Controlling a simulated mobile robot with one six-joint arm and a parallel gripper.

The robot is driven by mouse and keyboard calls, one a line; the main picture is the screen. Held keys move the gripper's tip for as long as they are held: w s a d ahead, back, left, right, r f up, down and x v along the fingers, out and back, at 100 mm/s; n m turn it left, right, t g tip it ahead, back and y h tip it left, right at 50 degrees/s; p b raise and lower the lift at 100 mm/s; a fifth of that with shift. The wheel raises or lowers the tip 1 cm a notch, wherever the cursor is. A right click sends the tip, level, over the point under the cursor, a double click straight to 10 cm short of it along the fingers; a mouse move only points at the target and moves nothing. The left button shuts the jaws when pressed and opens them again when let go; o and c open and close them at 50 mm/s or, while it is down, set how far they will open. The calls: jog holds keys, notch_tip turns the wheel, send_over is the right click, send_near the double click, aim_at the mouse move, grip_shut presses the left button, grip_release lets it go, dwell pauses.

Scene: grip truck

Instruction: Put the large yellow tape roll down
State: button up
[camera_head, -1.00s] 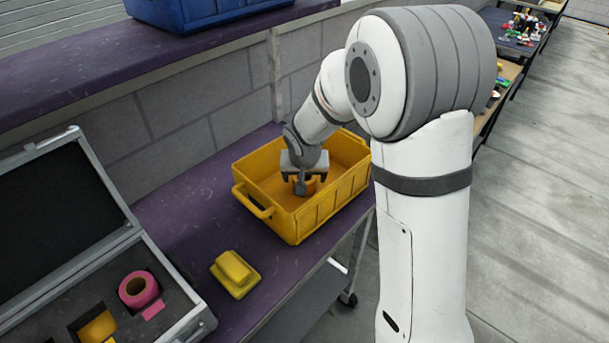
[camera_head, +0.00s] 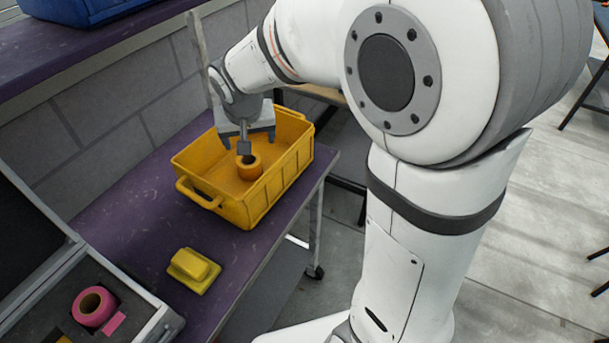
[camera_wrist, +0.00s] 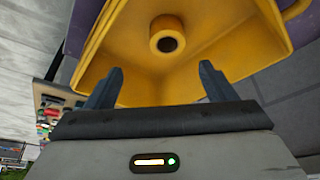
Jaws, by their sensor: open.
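The yellow-orange tape roll (camera_head: 249,167) stands on the floor of the yellow crate (camera_head: 187,165) with its dark hole facing up. The roll (camera_wrist: 166,34) also shows in the wrist view, inside the crate (camera_wrist: 215,75) and beyond the fingertips. My gripper (camera_head: 245,147) is above the roll and apart from it in the head view. In the wrist view my gripper (camera_wrist: 161,78) has its two fingers spread wide, with nothing between them.
A yellow block-like object (camera_head: 193,268) lies on the purple table (camera_head: 130,222) in front of the crate. An open case (camera_head: 125,291) at lower left holds a pink tape roll (camera_head: 95,306). A blue crate (camera_head: 85,8) sits on the upper shelf. Bare table lies left of the crate.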

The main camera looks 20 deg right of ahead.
jog(key=s+d, duration=0.3)
jog(key=s, duration=0.4)
jog(key=s+d+g, duration=0.1)
jog(key=s+d, duration=0.3)
jog(key=s, duration=0.3)
jog(key=s+d+r, duration=0.1)
jog(key=s+d, duration=0.3)
jog(key=s, duration=0.3)
jog(key=shift+n+g, duration=0.3)
jog(key=shift+g, duration=0.1)
jog(key=shift+r, duration=0.1)
